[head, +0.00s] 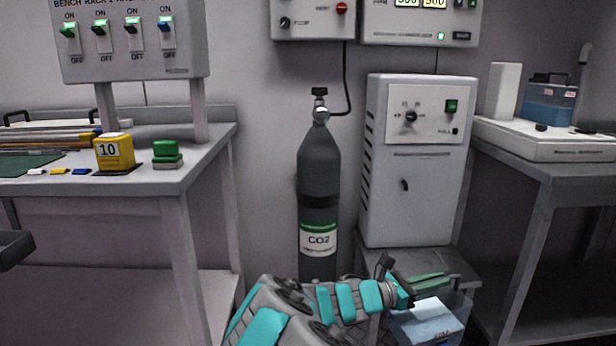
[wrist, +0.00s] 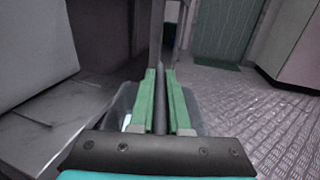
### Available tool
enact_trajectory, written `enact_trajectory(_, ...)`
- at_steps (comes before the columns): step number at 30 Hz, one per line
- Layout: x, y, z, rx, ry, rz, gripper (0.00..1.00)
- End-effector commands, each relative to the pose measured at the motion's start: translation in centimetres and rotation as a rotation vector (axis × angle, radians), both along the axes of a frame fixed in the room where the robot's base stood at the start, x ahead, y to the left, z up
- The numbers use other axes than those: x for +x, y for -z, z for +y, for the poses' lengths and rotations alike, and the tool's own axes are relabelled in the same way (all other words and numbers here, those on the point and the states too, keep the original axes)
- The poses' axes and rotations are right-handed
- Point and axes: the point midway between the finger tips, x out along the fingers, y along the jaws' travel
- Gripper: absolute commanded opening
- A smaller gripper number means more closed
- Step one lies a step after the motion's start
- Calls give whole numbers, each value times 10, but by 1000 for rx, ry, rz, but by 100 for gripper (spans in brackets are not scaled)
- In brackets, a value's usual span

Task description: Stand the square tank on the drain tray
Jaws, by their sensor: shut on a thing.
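My gripper (head: 428,283) reaches to the lower right in the head view. Its two green fingers (wrist: 162,95) are shut on a dark bar, which looks like the handle of a clear-walled tank (head: 430,325) with pale blue inside. The tank hangs below the fingers; its clear sides show beside them in the wrist view (wrist: 192,112). Its lower part is cut off by the picture edge. Another blue tank (head: 550,104) with a dark handle stands on a white tray-like base (head: 545,142) on the right bench. I cannot tell whether that base is the drain tray.
A white cabinet (head: 415,190) stands on a low grey stand (head: 450,262) just behind my gripper. A CO2 cylinder (head: 319,180) stands left of it. The left bench (head: 190,178) holds a yellow block (head: 114,152) and green pieces (head: 167,155). Floor is open at right in the wrist view.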

Motion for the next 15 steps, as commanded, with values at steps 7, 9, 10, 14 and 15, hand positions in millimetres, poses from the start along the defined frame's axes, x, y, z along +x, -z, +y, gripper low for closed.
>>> enact_trajectory(7, 19, 39, 51, -5, -142, 0, 0)
enact_trajectory(9, 24, 51, 64, -3, -179, 2, 0)
enact_trajectory(10, 26, 55, 69, -3, -192, 1, 0)
enact_trajectory(14, 33, 71, 89, -4, -248, 1, 0)
enact_trajectory(15, 36, 75, 95, -4, -264, 0, 0)
